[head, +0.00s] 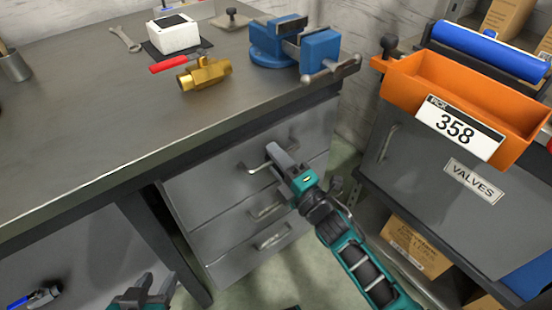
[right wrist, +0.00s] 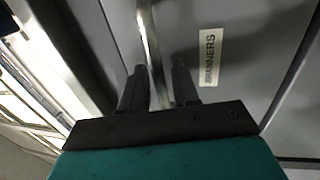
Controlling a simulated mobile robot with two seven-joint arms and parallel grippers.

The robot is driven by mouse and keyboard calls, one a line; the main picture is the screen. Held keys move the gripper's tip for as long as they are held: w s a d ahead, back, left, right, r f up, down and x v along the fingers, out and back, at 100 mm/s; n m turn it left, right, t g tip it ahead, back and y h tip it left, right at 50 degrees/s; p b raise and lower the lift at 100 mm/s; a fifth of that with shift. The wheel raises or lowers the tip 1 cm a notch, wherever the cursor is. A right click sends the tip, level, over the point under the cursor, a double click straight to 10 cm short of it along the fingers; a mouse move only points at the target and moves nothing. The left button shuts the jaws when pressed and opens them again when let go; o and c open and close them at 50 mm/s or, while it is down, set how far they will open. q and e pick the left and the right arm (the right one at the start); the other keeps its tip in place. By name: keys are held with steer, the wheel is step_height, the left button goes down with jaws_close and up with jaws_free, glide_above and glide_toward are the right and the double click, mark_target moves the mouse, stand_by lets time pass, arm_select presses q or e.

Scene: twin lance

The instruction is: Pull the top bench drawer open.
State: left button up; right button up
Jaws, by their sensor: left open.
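The top bench drawer (head: 225,182) is a grey front under the workbench, and its front looks about flush with the drawers below. Its bar handle (head: 256,168) shows partly beside my right gripper (head: 283,156), which is at the drawer front. In the right wrist view the handle (right wrist: 148,40) runs between the two fingers of my right gripper (right wrist: 160,88). A label reading SPANNERS (right wrist: 208,57) is on the drawer front. I cannot tell whether the fingers press on the bar. My left gripper (head: 143,291) is open and empty at the bottom edge, away from the drawers.
The bench top (head: 90,120) holds a blue vise (head: 295,45), a brass valve (head: 205,74), a white block (head: 173,34) and a wrench (head: 125,40). An orange bin (head: 460,95) sits on a shelf unit to the right. Two lower drawers (head: 255,255) are below.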

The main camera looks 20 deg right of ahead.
steer(key=shift+c, duration=0.4)
jaws_close()
